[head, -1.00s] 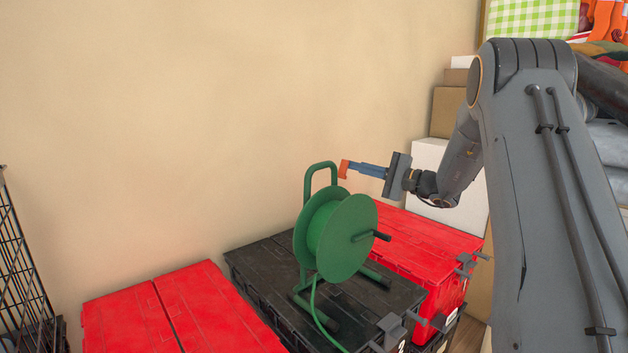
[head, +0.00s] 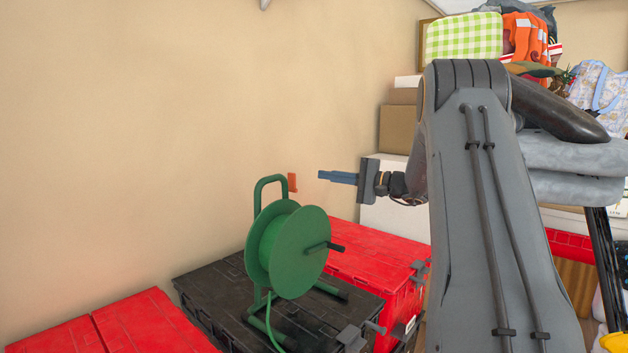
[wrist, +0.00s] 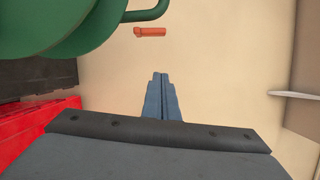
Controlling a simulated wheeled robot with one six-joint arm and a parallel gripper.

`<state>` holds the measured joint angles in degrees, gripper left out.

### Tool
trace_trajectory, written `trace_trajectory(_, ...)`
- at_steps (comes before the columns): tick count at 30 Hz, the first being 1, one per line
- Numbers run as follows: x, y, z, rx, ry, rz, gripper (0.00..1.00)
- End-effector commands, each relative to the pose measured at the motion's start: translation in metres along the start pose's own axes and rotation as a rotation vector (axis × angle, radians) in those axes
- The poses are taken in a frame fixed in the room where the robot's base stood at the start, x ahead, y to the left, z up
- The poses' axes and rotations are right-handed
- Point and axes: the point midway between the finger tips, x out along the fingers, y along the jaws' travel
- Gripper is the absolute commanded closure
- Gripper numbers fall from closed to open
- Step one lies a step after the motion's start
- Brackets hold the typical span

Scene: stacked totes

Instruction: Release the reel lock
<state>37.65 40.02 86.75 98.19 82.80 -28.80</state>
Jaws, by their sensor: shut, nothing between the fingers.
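A green cable reel (head: 300,255) stands upright on a black tote, with a green tube frame (head: 270,182) looping above it. A small orange lever (head: 292,183) sits just right of the frame's top; I take it for the reel lock. In the wrist view the orange lever (wrist: 150,32) lies ahead of the fingertips, beside the green frame tube (wrist: 150,14). How it joins the frame is not clear. My gripper (head: 320,175) has its blue fingers together and empty, pointing left, with a gap between them and the lever. The fingers (wrist: 160,75) also show closed in the wrist view.
The black tote (head: 215,290) stands between red totes (head: 375,255) on the right and red totes (head: 140,325) at the front left. A dark crank handle (head: 325,247) sticks out of the reel. Boxes (head: 398,128) are stacked behind my arm. A bare wall is behind.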

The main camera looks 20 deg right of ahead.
Motion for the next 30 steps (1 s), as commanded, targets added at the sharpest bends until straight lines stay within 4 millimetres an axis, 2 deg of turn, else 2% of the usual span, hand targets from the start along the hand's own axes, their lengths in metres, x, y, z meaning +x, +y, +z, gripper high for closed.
trace_trajectory(1, -0.012, 0.0, -0.001, 0.002, 0.003, 0.0, 1.0)
trace_trajectory(4, -0.031, 0.0, -0.001, 0.002, 0.002, 0.001, 1.0)
trace_trajectory(10, -0.055, -0.001, 0.0, 0.002, 0.0, 0.001, 1.0)
trace_trajectory(15, -0.062, -0.001, 0.001, 0.002, -0.001, 0.0, 1.0)
trace_trajectory(30, -0.062, -0.001, 0.001, 0.002, -0.001, 0.001, 1.0)
